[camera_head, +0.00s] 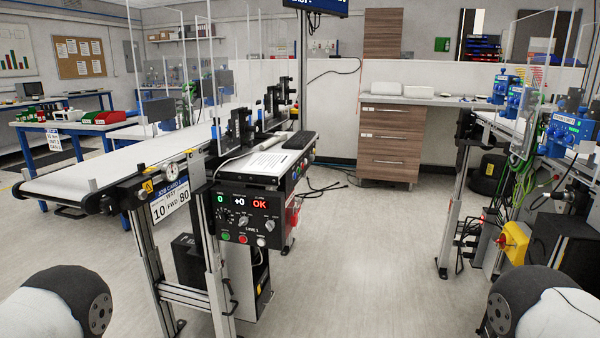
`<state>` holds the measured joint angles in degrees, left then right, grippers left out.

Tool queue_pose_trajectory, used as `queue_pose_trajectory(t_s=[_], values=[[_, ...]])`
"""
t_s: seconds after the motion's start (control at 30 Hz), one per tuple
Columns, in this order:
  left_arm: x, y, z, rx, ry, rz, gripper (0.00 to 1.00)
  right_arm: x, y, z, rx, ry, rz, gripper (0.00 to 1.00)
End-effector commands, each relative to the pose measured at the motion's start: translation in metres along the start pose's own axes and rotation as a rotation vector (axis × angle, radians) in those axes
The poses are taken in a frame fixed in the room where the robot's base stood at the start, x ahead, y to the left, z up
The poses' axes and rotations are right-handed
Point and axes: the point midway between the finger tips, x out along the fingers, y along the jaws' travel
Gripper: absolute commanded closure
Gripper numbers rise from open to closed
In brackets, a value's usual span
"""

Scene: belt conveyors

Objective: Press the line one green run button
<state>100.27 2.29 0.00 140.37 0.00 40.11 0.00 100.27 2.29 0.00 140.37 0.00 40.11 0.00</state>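The line one control panel (248,218) is a black box on the near end of the left conveyor, marked "LINE 1". It has displays reading 0, +0 and a red OK. The green run button (225,236) is at its lower left. A red button (243,239) sits to its right, and a pale knob or button (261,242) is further right. Nothing touches the panel. Neither of my grippers shows; only rounded parts of my arms are at the lower left and lower right corners, well apart from the panel.
The left conveyor belt (110,172) runs behind the panel, with metal legs below. A second line with blue units (568,127) and cables stands at right, with a yellow box (513,243) low down. The floor (350,260) between them is clear, apart from cables further back.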

Motion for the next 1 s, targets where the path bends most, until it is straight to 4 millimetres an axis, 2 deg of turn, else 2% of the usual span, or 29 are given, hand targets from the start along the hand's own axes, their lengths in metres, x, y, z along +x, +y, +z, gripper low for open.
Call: queue_pose_trajectory(t_s=[0.03, 0.2, 1.0], values=[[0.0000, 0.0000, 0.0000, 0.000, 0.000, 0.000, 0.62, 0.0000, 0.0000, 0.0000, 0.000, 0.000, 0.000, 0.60], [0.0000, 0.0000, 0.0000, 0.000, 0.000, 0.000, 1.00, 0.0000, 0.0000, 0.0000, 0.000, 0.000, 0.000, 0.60], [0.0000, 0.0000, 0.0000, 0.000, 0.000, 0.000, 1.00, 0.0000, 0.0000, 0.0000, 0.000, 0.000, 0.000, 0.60]])
